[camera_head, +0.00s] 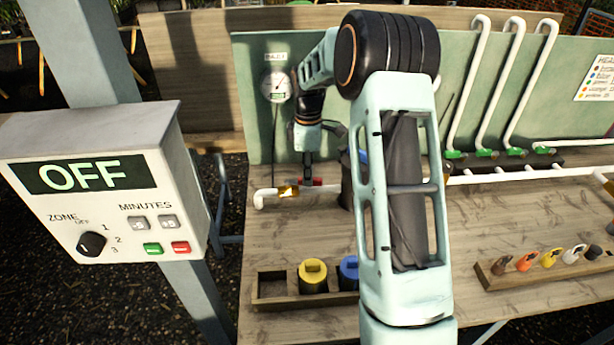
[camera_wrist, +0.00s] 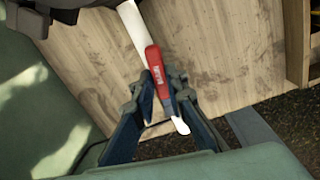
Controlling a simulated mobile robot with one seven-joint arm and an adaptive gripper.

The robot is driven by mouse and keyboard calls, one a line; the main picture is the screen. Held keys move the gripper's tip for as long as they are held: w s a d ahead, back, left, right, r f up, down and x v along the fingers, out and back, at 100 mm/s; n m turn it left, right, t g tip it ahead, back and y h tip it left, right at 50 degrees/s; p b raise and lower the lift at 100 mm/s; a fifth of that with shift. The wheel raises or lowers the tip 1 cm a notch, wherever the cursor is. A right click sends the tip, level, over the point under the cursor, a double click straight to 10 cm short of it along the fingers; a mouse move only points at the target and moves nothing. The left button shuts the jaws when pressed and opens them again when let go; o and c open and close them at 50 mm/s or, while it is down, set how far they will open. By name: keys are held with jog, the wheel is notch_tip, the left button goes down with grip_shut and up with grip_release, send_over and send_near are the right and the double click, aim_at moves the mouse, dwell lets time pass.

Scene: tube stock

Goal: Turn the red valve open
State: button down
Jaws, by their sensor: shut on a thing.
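The red valve (camera_head: 317,182) is a red lever handle on a white pipe (camera_head: 262,198), beside a brass fitting (camera_head: 288,191) at the back left of the bench. In the wrist view the red valve handle (camera_wrist: 154,62) runs roughly in line with the white pipe (camera_wrist: 134,24). My gripper (camera_wrist: 161,92) is shut on the handle, with one finger on each side of its lower part. In the head view my gripper (camera_head: 308,168) points down at the handle from above. The fingers hide part of the handle, and the brass fitting is not clear in the wrist view.
A gauge (camera_head: 277,86) hangs on the green back panel behind my arm. A control box (camera_head: 100,185) reading OFF stands at left. A wooden holder (camera_head: 272,303) with yellow and blue caps is at the front. My forearm hides the bench middle.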

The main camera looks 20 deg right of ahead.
jog(key=shift+w+d+n, duration=0.1)
jog(key=shift+w+n, duration=0.35)
jog(key=shift+n, duration=0.45)
jog(key=c, duration=1.9)
grip_release()
jog(key=shift+c, duration=0.2)
notch_tip(320, 180, up, 12)
